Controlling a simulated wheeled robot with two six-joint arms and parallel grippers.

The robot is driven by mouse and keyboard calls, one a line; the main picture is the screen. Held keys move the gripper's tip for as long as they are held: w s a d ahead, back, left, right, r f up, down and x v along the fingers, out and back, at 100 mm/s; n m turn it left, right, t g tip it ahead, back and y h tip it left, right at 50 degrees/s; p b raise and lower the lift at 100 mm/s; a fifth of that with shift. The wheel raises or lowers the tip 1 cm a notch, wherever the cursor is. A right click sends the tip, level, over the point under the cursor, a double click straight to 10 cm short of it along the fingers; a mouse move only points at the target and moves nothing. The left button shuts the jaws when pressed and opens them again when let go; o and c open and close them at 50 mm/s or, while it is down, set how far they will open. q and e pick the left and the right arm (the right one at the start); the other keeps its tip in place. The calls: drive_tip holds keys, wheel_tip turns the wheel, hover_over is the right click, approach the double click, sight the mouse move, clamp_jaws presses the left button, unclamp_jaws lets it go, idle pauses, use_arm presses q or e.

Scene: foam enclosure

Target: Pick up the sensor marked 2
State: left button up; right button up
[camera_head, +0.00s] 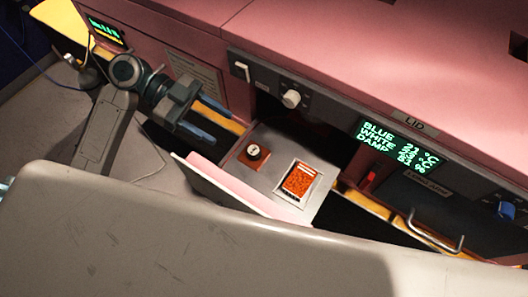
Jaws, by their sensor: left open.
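A small red-brown block (258,160) with a round pale top sits at the left of an opened drawer or tray (270,181). It may be the sensor, but any number on it is too small to read. To its right is a grey-framed panel (318,190) with a bright orange face. My left gripper (225,121) is open and empty, to the left of the block and higher in the picture, apart from it. Its two dark blue fingers point right towards the foam enclosure. My right gripper is not in view.
The pink enclosure (330,45) fills the back. Its dark front has a white knob (291,98), a green-lettered display (397,144), a red switch (371,178) and a metal handle (434,236). The drawer's pale front (228,190) stands out from the enclosure. A small screen (104,32) is upper left.

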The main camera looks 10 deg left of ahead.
sight(251, 149)
use_arm(q)
drive_tip(key=p+x, duration=0.1)
drive_tip(key=x, duration=0.3)
drive_tip(key=shift+d, duration=0.1)
drive_tip(key=shift+s+d+f+p, duration=0.1)
drive_tip(key=shift+d+f+p, duration=0.2)
drive_tip(key=shift+p, duration=0.15)
drive_tip(key=p+x, duration=0.2)
drive_tip(key=x, duration=0.1)
drive_tip(key=shift+s+d+f, duration=0.15)
drive_tip(key=shift+d+f, duration=0.1)
drive_tip(key=shift+d, duration=0.05)
drive_tip(key=shift+d+f, duration=0.1)
drive_tip(key=shift+d, duration=0.1)
drive_tip(key=shift+f, duration=0.15)
drive_tip(key=c, duration=0.9)
drive_tip(key=shift+c, duration=0.7)
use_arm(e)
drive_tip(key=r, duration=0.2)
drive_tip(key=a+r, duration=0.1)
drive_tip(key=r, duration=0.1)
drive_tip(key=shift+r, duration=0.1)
